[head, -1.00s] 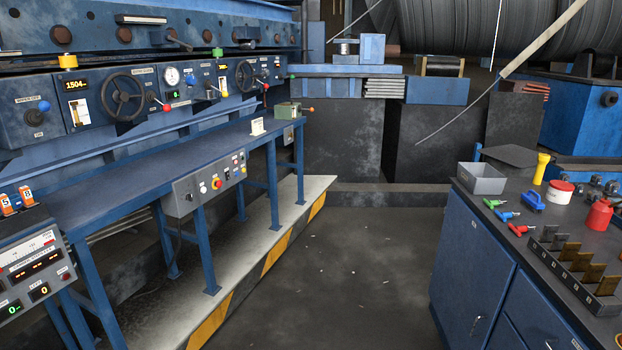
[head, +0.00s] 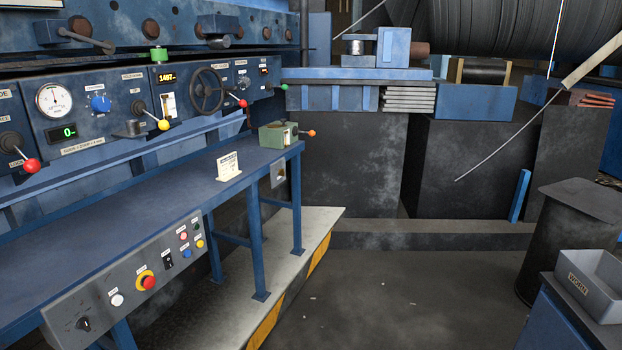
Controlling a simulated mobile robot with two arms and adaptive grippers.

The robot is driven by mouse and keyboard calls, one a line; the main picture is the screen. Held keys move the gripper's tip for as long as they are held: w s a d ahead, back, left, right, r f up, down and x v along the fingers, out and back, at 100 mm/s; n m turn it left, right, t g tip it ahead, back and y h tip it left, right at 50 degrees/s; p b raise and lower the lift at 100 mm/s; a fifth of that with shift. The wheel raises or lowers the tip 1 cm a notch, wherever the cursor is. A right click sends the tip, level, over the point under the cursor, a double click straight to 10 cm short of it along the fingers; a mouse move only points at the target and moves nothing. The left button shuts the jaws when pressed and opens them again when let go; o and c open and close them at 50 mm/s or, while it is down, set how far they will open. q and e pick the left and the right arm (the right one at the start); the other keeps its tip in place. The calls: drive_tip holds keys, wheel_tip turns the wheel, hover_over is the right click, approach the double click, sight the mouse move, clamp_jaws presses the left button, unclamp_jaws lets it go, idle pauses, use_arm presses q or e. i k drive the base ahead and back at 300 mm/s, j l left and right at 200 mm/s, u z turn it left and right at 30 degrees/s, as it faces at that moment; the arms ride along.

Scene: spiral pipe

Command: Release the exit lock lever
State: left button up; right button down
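The blue control panel (head: 125,75) carries several ball-ended levers. A red-knobbed lever (head: 243,103) sits beside the black handwheel (head: 207,91) on the right part of the panel. Another red-knobbed lever (head: 32,165) is at the left edge, near small labels. A yellow-knobbed lever (head: 163,124) is between them, and a green-knobbed lever (head: 284,87) projects at the panel's right end. The lettering is too small to tell surely which is the exit lock lever. Neither of my grippers is in view.
A blue bench (head: 110,210) runs below the panel, with a button box (head: 130,280) on its front. A small green device (head: 278,134) and a card (head: 229,166) stand on it. The dark floor (head: 400,295) is clear. A grey bin (head: 595,283) is at lower right.

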sight(242, 103)
drive_tip(key=i+u, duration=0.1)
drive_tip(key=i, duration=0.4)
drive_tip(key=i+l+u, duration=0.15)
drive_tip(key=i, duration=0.3)
drive_tip(key=i+l+u, duration=0.1)
drive_tip(key=i, duration=0.4)
drive_tip(key=i+l+u, duration=0.1)
drive_tip(key=i, duration=0.35)
drive_tip(key=i+l+u, duration=0.7)
drive_tip(key=i+j, duration=0.05)
drive_tip(key=i, duration=0.05)
